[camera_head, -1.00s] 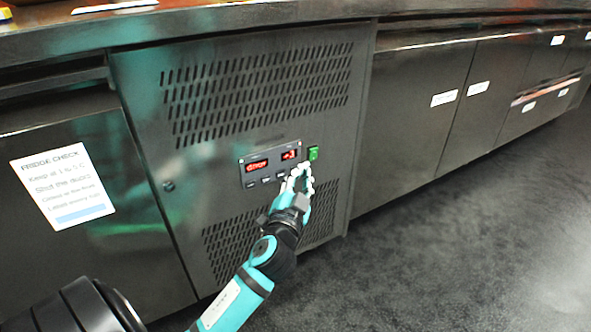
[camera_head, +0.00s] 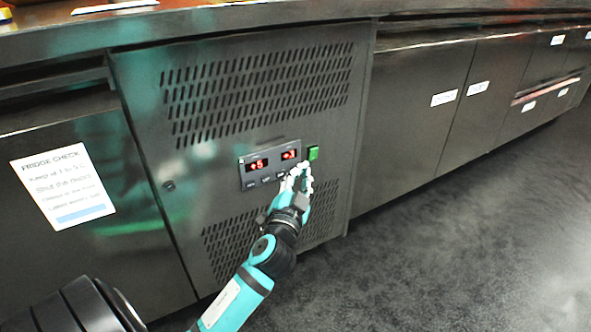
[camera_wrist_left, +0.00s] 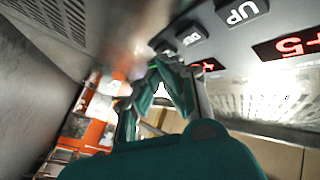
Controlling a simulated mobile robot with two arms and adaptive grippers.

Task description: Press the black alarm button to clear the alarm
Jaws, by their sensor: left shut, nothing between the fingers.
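The dark control panel (camera_head: 270,164) is on the fridge's vented front. It has two red displays, the left one (camera_head: 257,165) reading about +5. Small black buttons (camera_head: 266,180) sit in a row below them. I cannot tell which one is the alarm button; the panel's right end is partly hidden by my gripper. My left gripper (camera_head: 301,173) is shut and empty, its tips close to the panel's lower right. My right gripper is not in view.
A green switch (camera_head: 313,153) sits just right of the panel. A worktop edge (camera_head: 230,25) runs above. A white fridge check notice (camera_head: 63,185) is on the left door. The dark floor (camera_head: 450,240) is clear.

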